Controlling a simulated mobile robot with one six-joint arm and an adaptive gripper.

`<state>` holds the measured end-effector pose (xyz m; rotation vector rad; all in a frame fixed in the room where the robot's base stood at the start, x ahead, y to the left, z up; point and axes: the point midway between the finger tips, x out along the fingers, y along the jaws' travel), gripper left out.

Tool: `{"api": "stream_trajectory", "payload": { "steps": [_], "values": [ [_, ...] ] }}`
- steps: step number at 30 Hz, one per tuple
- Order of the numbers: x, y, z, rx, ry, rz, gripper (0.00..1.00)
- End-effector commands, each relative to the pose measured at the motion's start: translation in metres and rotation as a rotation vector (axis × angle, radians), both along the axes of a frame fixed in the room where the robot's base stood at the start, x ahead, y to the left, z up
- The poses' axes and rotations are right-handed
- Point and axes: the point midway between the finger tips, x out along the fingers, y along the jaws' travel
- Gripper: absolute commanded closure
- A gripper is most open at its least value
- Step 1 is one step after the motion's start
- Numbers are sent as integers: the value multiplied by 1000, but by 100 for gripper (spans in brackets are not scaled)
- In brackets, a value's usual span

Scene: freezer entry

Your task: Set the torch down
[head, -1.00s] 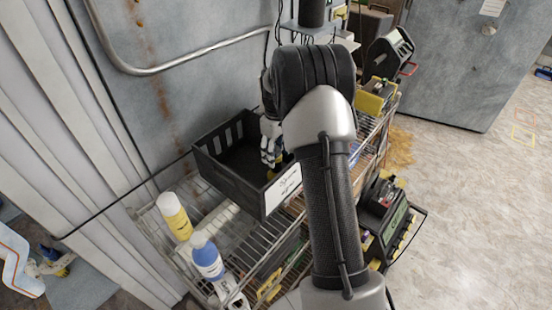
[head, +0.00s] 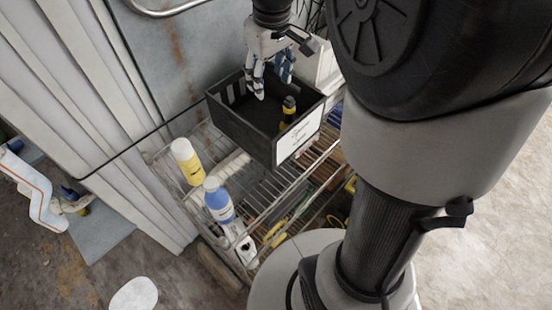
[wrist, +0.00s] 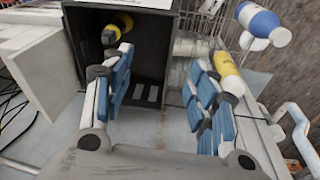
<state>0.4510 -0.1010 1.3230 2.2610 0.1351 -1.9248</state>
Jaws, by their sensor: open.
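The torch (head: 288,110), yellow and black, is inside the black crate (head: 243,131), near the wall with the white label. It looks roughly upright in the head view, its lower end hidden by that wall. The torch also shows at the upper left of the crate in the wrist view (wrist: 117,28). My gripper (head: 272,88) is open and empty above the crate, fingers pointing down. In the wrist view, my gripper's blue-padded fingers (wrist: 160,75) are spread wide, with the torch apart from them, beyond the left finger.
The crate stands on a wire rack (head: 265,195). A yellow-and-white bottle (head: 187,160) and a blue-and-white bottle (head: 218,200) stand beside it. A white box (head: 322,66) is behind the crate. A metal wall (head: 165,65) rises at the back left.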

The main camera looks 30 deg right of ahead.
Motion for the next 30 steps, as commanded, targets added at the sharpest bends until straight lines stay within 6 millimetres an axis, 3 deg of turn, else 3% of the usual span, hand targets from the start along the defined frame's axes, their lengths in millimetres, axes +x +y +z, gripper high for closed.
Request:
{"api": "stream_trajectory", "payload": {
  "steps": [3,6,12,15,21,30],
  "values": [
    [-47,32,23,5,-58,-32,47],
    [-85,53,31,15,-104,-63,47],
    [-158,84,26,49,-187,-120,47],
    [-185,93,16,66,-217,-142,47],
    [-210,100,3,87,-247,-168,47],
    [-212,101,2,90,-248,-173,47]
  ]
}}
